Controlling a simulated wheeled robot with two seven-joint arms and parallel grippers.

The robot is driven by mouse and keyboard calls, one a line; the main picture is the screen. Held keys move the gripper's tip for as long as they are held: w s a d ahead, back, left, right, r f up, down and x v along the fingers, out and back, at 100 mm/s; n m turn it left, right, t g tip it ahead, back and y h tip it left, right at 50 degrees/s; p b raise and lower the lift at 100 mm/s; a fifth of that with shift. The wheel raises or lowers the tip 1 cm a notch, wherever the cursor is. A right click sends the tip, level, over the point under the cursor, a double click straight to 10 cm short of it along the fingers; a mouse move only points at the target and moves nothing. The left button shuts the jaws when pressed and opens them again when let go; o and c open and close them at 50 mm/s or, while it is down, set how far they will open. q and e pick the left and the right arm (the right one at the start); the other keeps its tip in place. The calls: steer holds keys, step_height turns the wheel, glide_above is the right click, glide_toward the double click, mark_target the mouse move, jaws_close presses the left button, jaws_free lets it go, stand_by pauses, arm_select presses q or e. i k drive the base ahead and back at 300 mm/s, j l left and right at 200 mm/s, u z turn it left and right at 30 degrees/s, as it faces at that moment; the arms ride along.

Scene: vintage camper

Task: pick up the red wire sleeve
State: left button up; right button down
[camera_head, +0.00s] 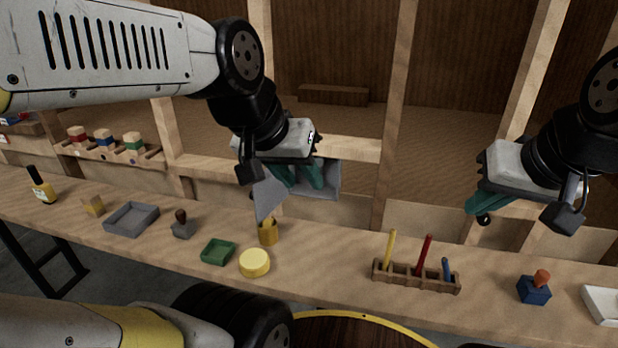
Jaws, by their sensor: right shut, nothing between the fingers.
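The red wire sleeve (424,255) looks to be the thin red stick standing tilted in a small wooden rack (416,280), between a yellow stick (389,250) and a short blue one (447,269). My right gripper (477,209) is shut and empty, above and to the right of the rack. My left gripper (298,180) is above the counter, left of the rack. Its teal fingers overlap a grey box-like piece (329,181) and a grey flat piece (268,196); whether it grips them is unclear.
Along the counter (330,270) stand a bottle (41,187), a grey tray (132,219), a stamp (182,226), a green tray (217,251), a yellow round block (254,263), a blue block with orange knob (534,288) and a white tray (603,303). Wooden posts rise behind.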

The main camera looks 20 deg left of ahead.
mark_target(427, 241)
steer(key=j+z, duration=0.4)
steer(key=j, duration=0.2)
steer(key=k+j+z, duration=0.15)
steer(key=j+z, duration=0.3)
steer(key=j, duration=0.15)
steer(key=k+j, duration=0.1)
steer(key=j, duration=0.35)
steer(key=k+j, duration=0.15)
steer(key=j, duration=0.3)
steer(key=k+j+z, duration=0.1)
steer(key=j, duration=0.35)
steer(key=k+j, duration=0.15)
steer(key=j, duration=0.25)
steer(key=i+l, duration=0.15)
steer(key=l, duration=0.2)
steer(key=i+l, duration=0.15)
steer(key=l, duration=0.2)
steer(key=i+l, duration=0.15)
steer(key=l, duration=0.2)
steer(key=i+l, duration=0.15)
steer(key=l, duration=0.25)
steer(key=i+l, duration=0.2)
steer(key=l, duration=0.15)
steer(key=i+l, duration=0.15)
steer(key=l, duration=0.2)
